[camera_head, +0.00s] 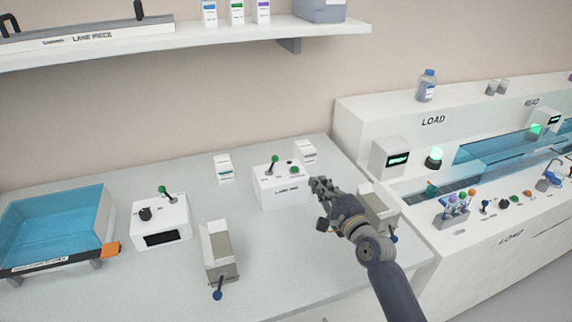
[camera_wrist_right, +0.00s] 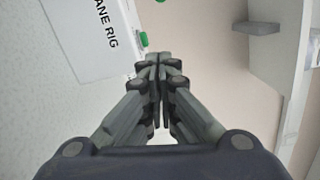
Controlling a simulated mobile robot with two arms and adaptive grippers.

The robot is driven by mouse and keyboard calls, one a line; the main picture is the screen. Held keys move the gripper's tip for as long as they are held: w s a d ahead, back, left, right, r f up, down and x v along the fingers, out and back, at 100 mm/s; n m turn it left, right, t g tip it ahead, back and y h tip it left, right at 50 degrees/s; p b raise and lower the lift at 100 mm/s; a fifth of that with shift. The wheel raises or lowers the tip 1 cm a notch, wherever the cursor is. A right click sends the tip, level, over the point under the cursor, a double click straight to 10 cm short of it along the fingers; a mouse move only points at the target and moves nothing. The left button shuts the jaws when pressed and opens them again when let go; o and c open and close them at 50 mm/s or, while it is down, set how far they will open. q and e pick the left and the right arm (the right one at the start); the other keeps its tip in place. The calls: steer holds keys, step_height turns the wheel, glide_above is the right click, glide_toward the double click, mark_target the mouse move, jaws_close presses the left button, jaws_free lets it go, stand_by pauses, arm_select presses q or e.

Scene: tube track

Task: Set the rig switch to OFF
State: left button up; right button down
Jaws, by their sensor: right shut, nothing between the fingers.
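The lane rig (camera_head: 283,192) is a white box on the bench, with a green-knobbed lever switch (camera_head: 274,161) and a green button (camera_head: 294,170) on top. In the right wrist view the rig's lettered face (camera_wrist_right: 85,42) is at upper left, partly cut off. The green button (camera_wrist_right: 143,39) shows there just beyond my fingertips, with the green knob (camera_wrist_right: 160,1) at the top edge. My right gripper (camera_head: 320,184) is shut and empty, just right of the rig; its closed fingers fill the middle of the wrist view (camera_wrist_right: 159,60). I cannot tell whether it touches the rig. My left gripper is not in view.
A second white box (camera_head: 160,222) with a green-knobbed lever stands left, beside a blue tray (camera_head: 58,222). A grey-white device (camera_head: 220,250) with a blue-knobbed lever stands in front. A similar device (camera_head: 380,207) is behind my right wrist. The LOAD station (camera_head: 455,125) is at right.

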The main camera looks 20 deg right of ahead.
mark_target(304, 173)
steer(key=w, duration=0.6)
steer(key=w+a, duration=0.1)
steer(key=w, duration=0.2)
steer(key=shift+w+r, duration=0.15)
steer(key=shift+r, duration=0.2)
steer(key=a, duration=0.1)
steer(key=a+p, duration=0.1)
steer(key=a, duration=0.1)
steer(key=shift+w+a+r+p, duration=0.2)
steer(key=shift+r+p, duration=0.1)
steer(key=shift+r, duration=0.1)
steer(key=shift+s+a, duration=0.1)
steer(key=shift+a, duration=0.2)
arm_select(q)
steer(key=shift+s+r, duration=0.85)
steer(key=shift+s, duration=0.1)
arm_select(e)
steer(key=shift+f, duration=0.1)
